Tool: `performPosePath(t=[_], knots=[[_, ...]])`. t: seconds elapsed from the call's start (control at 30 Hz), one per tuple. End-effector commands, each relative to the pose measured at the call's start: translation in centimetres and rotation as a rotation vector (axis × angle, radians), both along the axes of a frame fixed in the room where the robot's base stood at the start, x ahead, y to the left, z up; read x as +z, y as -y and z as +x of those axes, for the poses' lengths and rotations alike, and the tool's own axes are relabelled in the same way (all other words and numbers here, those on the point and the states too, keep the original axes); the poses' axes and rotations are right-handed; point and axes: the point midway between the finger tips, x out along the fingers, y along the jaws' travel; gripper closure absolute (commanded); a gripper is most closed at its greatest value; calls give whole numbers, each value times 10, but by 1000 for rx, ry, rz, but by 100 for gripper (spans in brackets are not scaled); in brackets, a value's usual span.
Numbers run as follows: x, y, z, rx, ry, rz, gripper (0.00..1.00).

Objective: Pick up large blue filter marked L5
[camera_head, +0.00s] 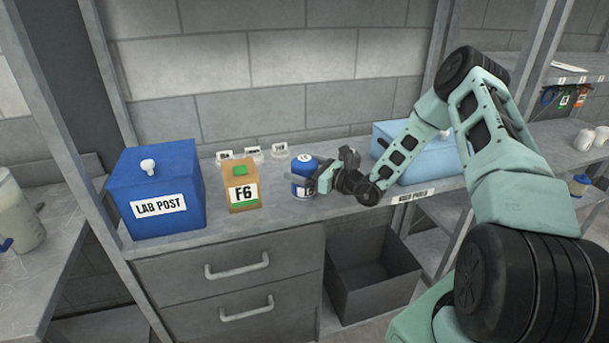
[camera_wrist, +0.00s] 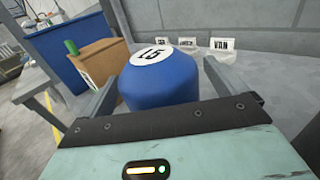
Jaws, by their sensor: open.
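The large blue filter (camera_head: 303,178) stands upright on the grey shelf, right of the F6 box. In the wrist view the blue filter (camera_wrist: 158,80) shows a white round label reading L5 on its top. My gripper (camera_head: 318,181) comes in from the right at the filter. In the wrist view my gripper (camera_wrist: 163,85) is open, with one finger on each side of the filter. The filter sits between the fingers, close in front of the palm. I cannot tell whether either finger touches it. The filter's lower part is hidden by the palm in the wrist view.
An orange-brown F6 box (camera_head: 242,190) and a blue LAB POST box (camera_head: 155,190) stand to the left. Small white label cards (camera_head: 253,154) stand behind. A light blue case (camera_head: 425,160) is to the right. Grey drawers (camera_head: 230,285) and an open grey bin (camera_head: 372,280) are below.

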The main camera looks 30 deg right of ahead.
Motion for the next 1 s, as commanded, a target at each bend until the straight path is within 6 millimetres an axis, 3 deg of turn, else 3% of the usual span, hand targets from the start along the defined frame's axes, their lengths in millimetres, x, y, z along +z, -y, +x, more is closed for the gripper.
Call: performPosePath(t=[0.13,0.37,0.77,1.0], knots=[[0,0,0,0,0,0,4],[0,0,0,0,0,0,66],[8,1,0,0,4,0,66],[43,1,0,-1,6,-3,66]])
